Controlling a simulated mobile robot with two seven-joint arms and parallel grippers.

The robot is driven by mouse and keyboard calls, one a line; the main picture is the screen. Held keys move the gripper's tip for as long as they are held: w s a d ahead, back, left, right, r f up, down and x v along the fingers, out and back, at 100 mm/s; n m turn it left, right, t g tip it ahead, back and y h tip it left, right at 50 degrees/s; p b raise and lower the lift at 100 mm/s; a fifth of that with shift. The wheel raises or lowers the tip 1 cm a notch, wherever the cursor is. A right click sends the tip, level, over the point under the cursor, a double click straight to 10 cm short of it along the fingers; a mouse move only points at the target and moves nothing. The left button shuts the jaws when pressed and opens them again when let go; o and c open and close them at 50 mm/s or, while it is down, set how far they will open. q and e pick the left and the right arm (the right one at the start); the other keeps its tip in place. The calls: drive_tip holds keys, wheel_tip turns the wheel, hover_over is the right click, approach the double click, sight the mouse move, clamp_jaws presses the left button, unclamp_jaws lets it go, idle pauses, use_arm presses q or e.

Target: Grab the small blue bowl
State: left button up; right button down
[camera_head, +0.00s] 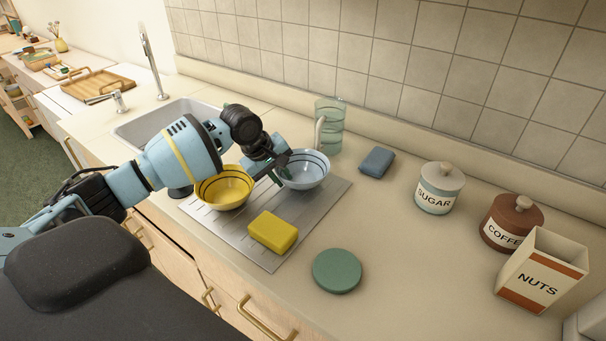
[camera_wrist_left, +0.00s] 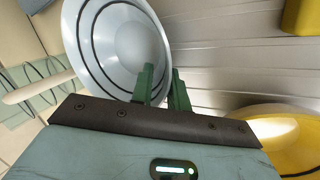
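The small blue bowl (camera_head: 307,172) is pale blue with dark rings inside and sits at the back right of the metal drain board (camera_head: 252,257). My left gripper (camera_head: 278,174) is at its left rim. In the left wrist view, the green fingers (camera_wrist_left: 165,88) stand close together, one over the inside of the bowl (camera_wrist_left: 135,40) and one outside, with the rim between them. They look shut on the rim. The bowl's underside is hidden, so I cannot tell whether it touches the board. My right gripper is not in view.
A yellow bowl (camera_head: 225,190) stands close by to the left, and a yellow sponge (camera_head: 273,232) lies in front. A ribbed glass pitcher (camera_head: 331,125) stands just behind. A blue sponge (camera_head: 377,162), green disc (camera_head: 337,271) and sugar jar (camera_head: 440,189) are to the right.

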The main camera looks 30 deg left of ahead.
use_arm(q)
drive_tip(key=shift+w+f, duration=0.1)
drive_tip(key=shift+f, duration=0.2)
drive_tip(key=shift+r, duration=0.1)
clamp_jaws()
drive_tip(key=shift+r, duration=0.1)
wheel_tip(320, 180, up, 10)
drive_tip(key=shift+f+p, duration=0.1)
drive_tip(key=shift+p, duration=0.3)
